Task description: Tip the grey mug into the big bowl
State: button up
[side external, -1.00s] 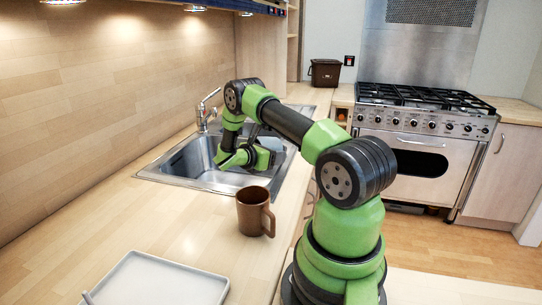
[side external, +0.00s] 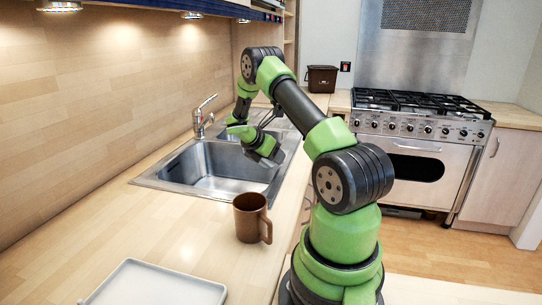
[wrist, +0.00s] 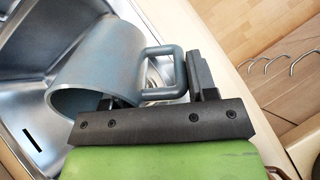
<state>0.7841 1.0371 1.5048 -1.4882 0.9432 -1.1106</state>
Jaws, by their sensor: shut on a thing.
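The grey mug (wrist: 105,68) is gripped by its handle (wrist: 165,75) in the wrist view. It is tilted on its side, with its open rim toward the lower left of that picture. My gripper (wrist: 160,82) is shut on the handle. The sink's larger near basin (side external: 215,165), which fits the big bowl, is steel and looks empty. In the wrist view, steel basin wall (wrist: 35,35) shows behind the mug. In the side view, my arm's end is over the right part of the sink and the mug cannot be made out. The mug's inside is mostly hidden.
A brown mug (side external: 250,220) stands on the wooden counter near the sink. A pale tray (side external: 155,285) lies at the front. The tap (side external: 203,117) rises behind the sink. A dark bin (side external: 321,78) and the range cooker (side external: 415,145) are farther back.

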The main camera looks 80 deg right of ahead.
jog(key=shift+r+t+y, duration=0.15)
jog(key=shift+t+y, duration=0.85)
jog(key=shift+y, duration=0.6)
jog(key=shift+w+a+r+t+y, duration=0.2)
jog(key=shift+r+t+y, duration=0.5)
jog(key=shift+y, duration=0.45)
jog(key=shift+w+a+r+t+y, duration=0.15)
jog(key=shift+r+t+y, duration=0.5)
jog(key=shift+y, duration=0.5)
jog(key=shift+s, duration=0.1)
jog(key=w+a+r+m, duration=0.3)
jog(key=w+a, duration=0.1)
jog(key=a, duration=0.5)
jog(key=w+a+r+m, duration=0.2)
jog(key=w+a+m, duration=0.15)
jog(key=a, duration=0.45)
jog(key=w+a+r+m, duration=0.2)
jog(key=w+a+r, duration=0.15)
jog(key=a, duration=0.55)
jog(key=s+a+r+m, duration=0.1)
jog(key=a+m, duration=0.3)
jog(key=a, duration=0.5)
jog(key=shift+s+a, duration=0.3)
jog(key=shift+a, duration=0.1)
